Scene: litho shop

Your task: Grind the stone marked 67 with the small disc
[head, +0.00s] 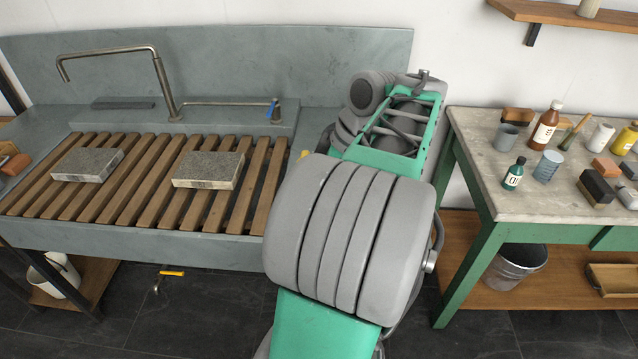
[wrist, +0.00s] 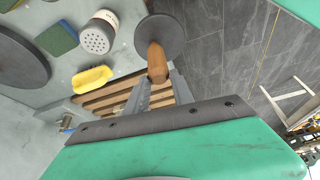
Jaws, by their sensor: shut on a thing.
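Two grey litho stones lie on the wooden slatted rack (head: 138,205) of the sink in the head view, a left stone (head: 87,165) and a right stone (head: 209,170). Marks on their front edges are too small to read. In the wrist view my gripper (wrist: 160,76) is shut on the wooden handle (wrist: 157,62) of a small grey disc (wrist: 159,34). The disc is held out beyond the fingertips, apart from the stones. A larger dark disc (wrist: 18,58) lies on the grey surface at the left. My arm hides the gripper in the head view.
A yellow sponge-like piece (wrist: 92,79), a white shaker (wrist: 98,34) and a green pad (wrist: 57,38) are near the held disc. A tap (head: 165,85) arches over the rack's back. A green-legged table (head: 475,165) with bottles and blocks stands at the right.

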